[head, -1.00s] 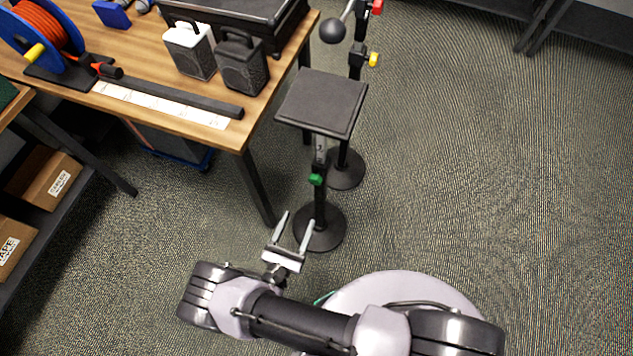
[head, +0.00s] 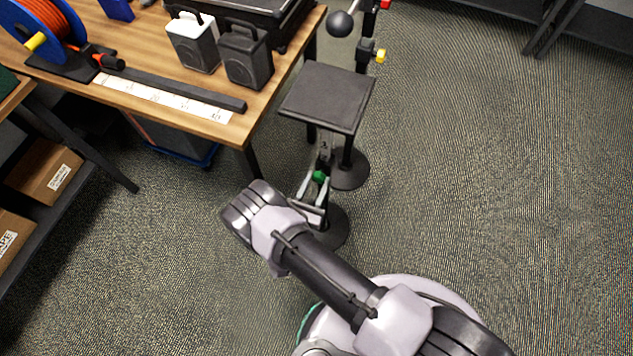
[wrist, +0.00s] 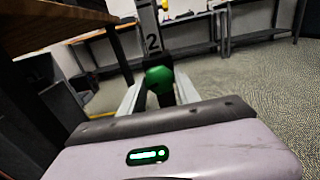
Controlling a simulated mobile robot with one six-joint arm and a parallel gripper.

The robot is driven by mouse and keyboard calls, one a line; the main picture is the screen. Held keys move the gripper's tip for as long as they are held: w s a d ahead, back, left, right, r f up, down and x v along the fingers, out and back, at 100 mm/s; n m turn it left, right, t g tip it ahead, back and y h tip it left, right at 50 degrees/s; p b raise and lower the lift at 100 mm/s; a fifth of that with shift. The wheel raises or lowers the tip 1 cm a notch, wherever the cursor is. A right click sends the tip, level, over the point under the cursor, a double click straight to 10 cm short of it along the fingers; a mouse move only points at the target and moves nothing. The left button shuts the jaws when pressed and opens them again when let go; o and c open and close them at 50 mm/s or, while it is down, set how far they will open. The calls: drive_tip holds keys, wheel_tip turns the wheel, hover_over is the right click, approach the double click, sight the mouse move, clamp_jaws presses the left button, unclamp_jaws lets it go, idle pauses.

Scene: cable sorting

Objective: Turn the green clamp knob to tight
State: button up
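In the wrist view the green knob (wrist: 160,79) sits straight ahead, just below a grey scale strip (wrist: 150,32) marked 2. My gripper (head: 316,184) is open, with one finger on each side of the knob. In the wrist view the fingers of my gripper (wrist: 160,92) show left and right of the knob; whether they touch it cannot be told. My wrist hides part of the post and base.
The wooden table (head: 237,131) with a cable reel (head: 40,28) and two speaker-like boxes stands to the left. A second post with a yellow knob (head: 380,56) and a grey ball stands behind the stand. The floor to the right is clear.

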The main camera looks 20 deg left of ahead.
clamp_jaws()
drive_tip(key=shift+m, duration=0.4)
drive_tip(key=m, duration=0.3)
drive_tip(key=shift+m, duration=0.3)
drive_tip(key=m, duration=0.3)
drive_tip(key=shift+a+m, duration=0.1)
drive_tip(key=shift+m, duration=0.3)
drive_tip(key=m, duration=1.1)
drive_tip(key=shift+r+m+p, duration=0.1)
drive_tip(key=shift+m+p, duration=0.2)
drive_tip(key=shift+p, duration=0.1)
